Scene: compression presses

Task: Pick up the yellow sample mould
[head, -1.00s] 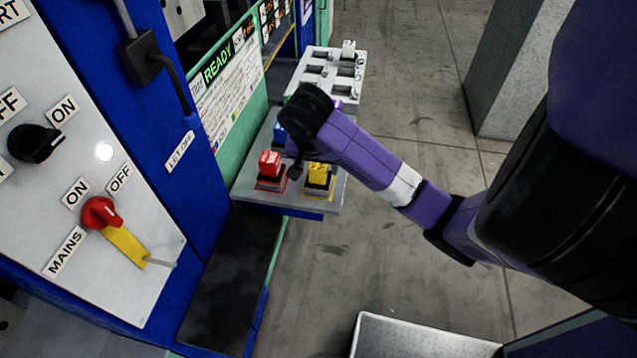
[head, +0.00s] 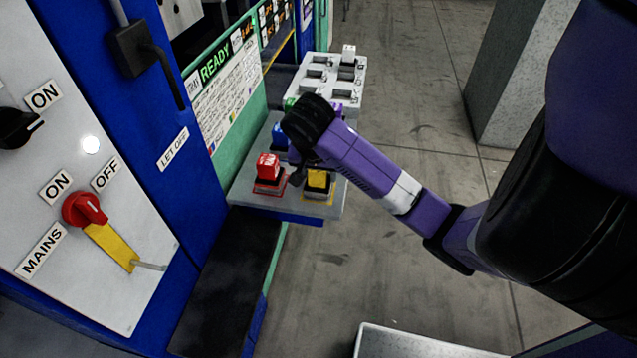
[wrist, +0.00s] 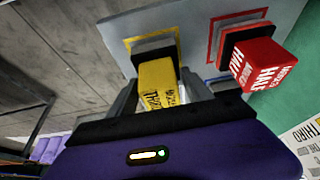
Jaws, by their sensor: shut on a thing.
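The yellow sample mould (head: 318,179) is at the front right of the grey shelf, by its black seat inside a yellow square outline. In the wrist view the yellow mould (wrist: 157,82) has dark lettering and sits between my fingers. My gripper (wrist: 162,92) is shut on it. In the head view my gripper (head: 310,170) comes in from above and behind, and my wrist partly hides the fingers. I cannot tell whether the mould is clear of its seat.
A red mould (head: 268,166) stands close by on the left, also seen in the wrist view (wrist: 264,66). A blue mould (head: 280,136) is behind, partly hidden. The grey shelf (head: 240,192) joins the press. A pale slotted rack (head: 322,92) is farther back. Open floor lies right.

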